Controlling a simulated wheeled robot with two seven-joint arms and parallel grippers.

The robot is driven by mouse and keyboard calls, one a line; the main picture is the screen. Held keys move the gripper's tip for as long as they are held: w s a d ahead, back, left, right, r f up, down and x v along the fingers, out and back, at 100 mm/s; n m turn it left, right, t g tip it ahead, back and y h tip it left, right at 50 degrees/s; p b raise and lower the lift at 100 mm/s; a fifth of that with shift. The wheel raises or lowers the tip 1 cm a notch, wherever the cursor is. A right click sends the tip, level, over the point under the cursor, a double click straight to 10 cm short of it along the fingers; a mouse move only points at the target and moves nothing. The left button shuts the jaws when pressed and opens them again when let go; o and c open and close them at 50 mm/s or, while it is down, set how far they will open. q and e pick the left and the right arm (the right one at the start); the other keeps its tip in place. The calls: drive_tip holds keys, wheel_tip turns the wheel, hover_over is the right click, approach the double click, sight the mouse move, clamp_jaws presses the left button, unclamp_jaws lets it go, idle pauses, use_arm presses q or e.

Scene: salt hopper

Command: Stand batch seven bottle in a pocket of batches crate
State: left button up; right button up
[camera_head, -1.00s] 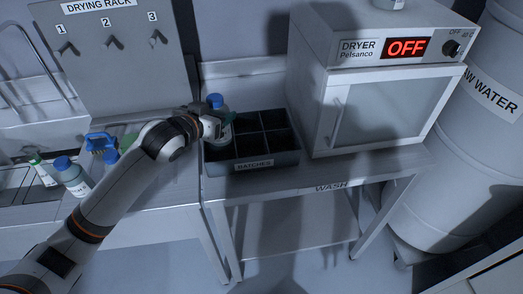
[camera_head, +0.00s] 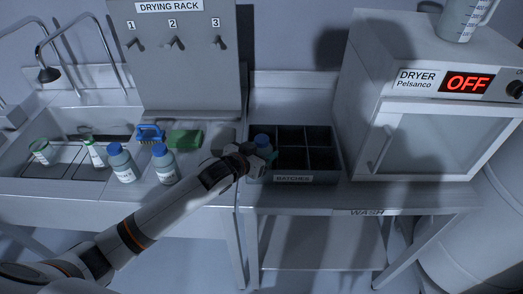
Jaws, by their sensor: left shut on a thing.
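The batches crate (camera_head: 325,176) is a dark grey box with several pockets and a "BATCHES" label, on the table marked "WASH". My left gripper (camera_head: 260,163) is shut on a bottle with a blue cap (camera_head: 262,140) at the crate's left side. The bottle looks upright, over or in a left pocket; its base is hidden by the gripper and crate wall, so I cannot tell whether it rests on the floor. Its label is not readable, so I cannot confirm the batch number. The other pockets look empty. My right gripper is not in view.
Two blue-capped bottles (camera_head: 123,164) (camera_head: 165,165) stand by the sink at left, near a blue brush (camera_head: 150,134) and green sponge (camera_head: 186,139). The drying rack (camera_head: 180,60) stands behind. The dryer (camera_head: 430,110), reading OFF, stands close right of the crate.

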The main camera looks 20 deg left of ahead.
use_arm(q)
drive_tip(key=o, duration=1.2)
drive_tip(key=shift+f, duration=0.1)
drive_tip(key=shift+c, duration=0.2)
drive_tip(key=shift+r, duration=0.25)
drive_tip(key=shift+s, duration=0.3)
drive_tip(key=b+v, duration=0.1)
drive_tip(key=v, duration=1)
drive_tip(key=shift+s+b, duration=0.2)
drive_tip(key=shift+b, duration=0.1)
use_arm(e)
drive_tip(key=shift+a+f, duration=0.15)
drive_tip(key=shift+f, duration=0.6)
use_arm(q)
drive_tip(key=shift+r, duration=0.1)
